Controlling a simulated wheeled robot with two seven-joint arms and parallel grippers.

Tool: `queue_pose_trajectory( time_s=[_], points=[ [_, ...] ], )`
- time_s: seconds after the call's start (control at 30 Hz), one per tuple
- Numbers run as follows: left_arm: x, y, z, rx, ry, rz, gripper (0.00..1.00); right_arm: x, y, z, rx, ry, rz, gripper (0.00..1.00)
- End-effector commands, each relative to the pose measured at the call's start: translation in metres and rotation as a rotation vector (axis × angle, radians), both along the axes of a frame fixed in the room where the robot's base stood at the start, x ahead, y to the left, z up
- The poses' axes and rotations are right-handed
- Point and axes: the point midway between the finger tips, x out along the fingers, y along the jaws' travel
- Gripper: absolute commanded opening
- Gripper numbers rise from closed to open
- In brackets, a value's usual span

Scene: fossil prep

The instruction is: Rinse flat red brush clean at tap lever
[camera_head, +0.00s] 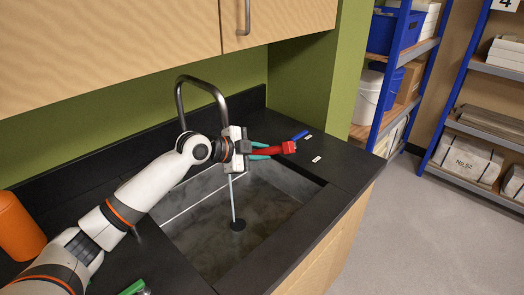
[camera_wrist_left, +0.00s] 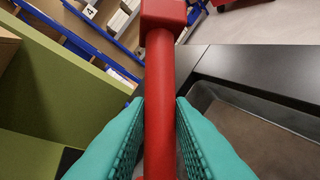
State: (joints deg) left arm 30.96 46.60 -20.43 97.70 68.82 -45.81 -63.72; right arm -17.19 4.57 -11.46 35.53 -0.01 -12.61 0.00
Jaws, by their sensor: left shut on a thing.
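My left gripper (camera_head: 262,151) is shut on the red brush (camera_head: 270,151), with its teal fingers on both sides of the handle. In the left wrist view the brush handle (camera_wrist_left: 159,90) runs between the fingers to a wider red block (camera_wrist_left: 165,13) at the far end. In the head view the brush is held above the right part of the sink (camera_head: 255,215). The dark curved tap (camera_head: 198,82) stands behind the sink, its outlet hidden by my gripper. A thin stream of water (camera_head: 232,198) falls to the drain, left of the brush. My right gripper is out of view.
An orange cylinder (camera_head: 17,230) stands at the left, and a green item (camera_head: 132,287) lies near the bottom. A wooden cabinet (camera_head: 110,40) hangs overhead.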

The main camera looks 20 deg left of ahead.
Motion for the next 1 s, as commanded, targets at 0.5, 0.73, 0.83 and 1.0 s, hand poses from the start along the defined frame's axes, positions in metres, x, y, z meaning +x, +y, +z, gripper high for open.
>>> queue_pose_trajectory(
  time_s=[0.5,0.73,0.83,1.0],
  points=[
    [-0.026,-0.015,0.010,0.000,0.002,-0.001,0.00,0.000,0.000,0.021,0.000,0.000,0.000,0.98],
    [-0.045,-0.027,0.016,0.000,0.001,-0.002,0.00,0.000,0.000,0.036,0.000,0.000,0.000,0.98],
    [-0.053,-0.032,0.018,0.001,0.001,-0.002,0.00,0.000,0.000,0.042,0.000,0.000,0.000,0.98],
    [-0.068,-0.040,0.023,0.000,0.001,-0.002,0.00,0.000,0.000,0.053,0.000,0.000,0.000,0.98]
  ],
)
